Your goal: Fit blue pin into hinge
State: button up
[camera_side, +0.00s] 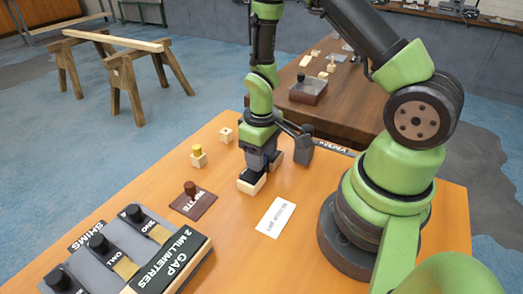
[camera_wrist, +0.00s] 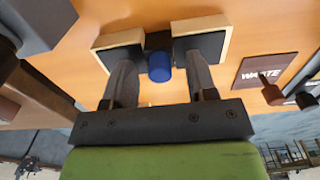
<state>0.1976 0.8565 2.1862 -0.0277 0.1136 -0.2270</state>
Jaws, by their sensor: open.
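The blue pin (camera_wrist: 160,68) shows in the wrist view as a short blue cylinder, at the end of a dark barrel between two wooden blocks with dark faces. These blocks look like the hinge (camera_wrist: 118,40); I cannot tell how deep the pin sits. My gripper (camera_wrist: 158,62) is open, with one finger on each side of the pin and a gap between each finger and it. In the side view my gripper (camera_side: 258,172) is low over the wooden hinge (camera_side: 252,184) on the orange table. The pin is hidden there.
A brown waste mat (camera_side: 203,203) with a brown knobbed peg (camera_side: 190,187) lies left of the hinge. A yellow pin (camera_side: 197,149) stands in a small block behind it. A white card (camera_side: 276,217) lies in front. A shim tray (camera_side: 165,265) fills the front left.

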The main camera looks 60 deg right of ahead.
notch_tip(320, 180, up, 10)
dwell(0.6)
dwell(0.4)
jog(key=s+a+r+m+t, duration=0.1)
jog(key=s+a+r+t, duration=0.1)
jog(key=r, duration=0.4)
jog(key=s+a+r+m+t+y, duration=0.1)
jog(key=s+a+r+t, duration=0.1)
jog(key=s+r, duration=0.3)
jog(key=s+a+r+m+t+y, duration=0.1)
jog(key=s+a+r+m+t, duration=0.1)
jog(key=r, duration=0.4)
jog(key=shift+s+a+r+t, duration=0.3)
jog(key=shift+s+a+t, duration=0.3)
jog(key=shift+s+a, duration=0.3)
